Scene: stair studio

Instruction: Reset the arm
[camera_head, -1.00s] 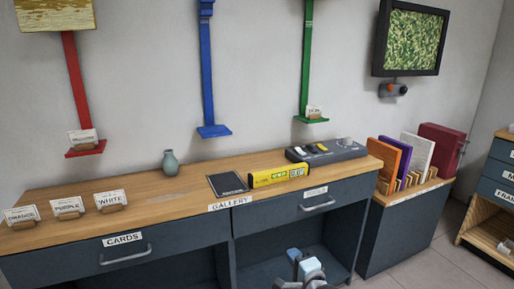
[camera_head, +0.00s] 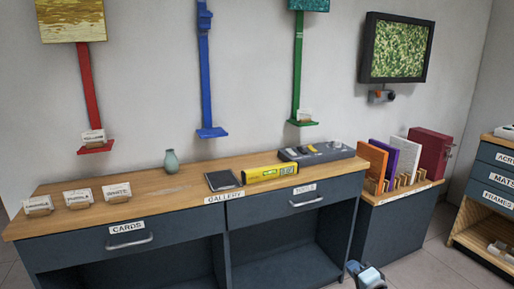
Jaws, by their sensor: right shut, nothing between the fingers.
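My right gripper (camera_head: 368,277) shows at the bottom edge of the head view, low in front of the desk's right end. It is shut and empty, and the rest of the arm is out of the picture. My left gripper is not in view.
A desk (camera_head: 160,190) with drawers spans the middle, holding card stands, a vase (camera_head: 171,161), a yellow box (camera_head: 275,171) and a grey device (camera_head: 316,151). A low cabinet (camera_head: 385,225) stands right of it, a drawer unit (camera_head: 490,188) further right. Floor (camera_head: 425,262) between them is clear.

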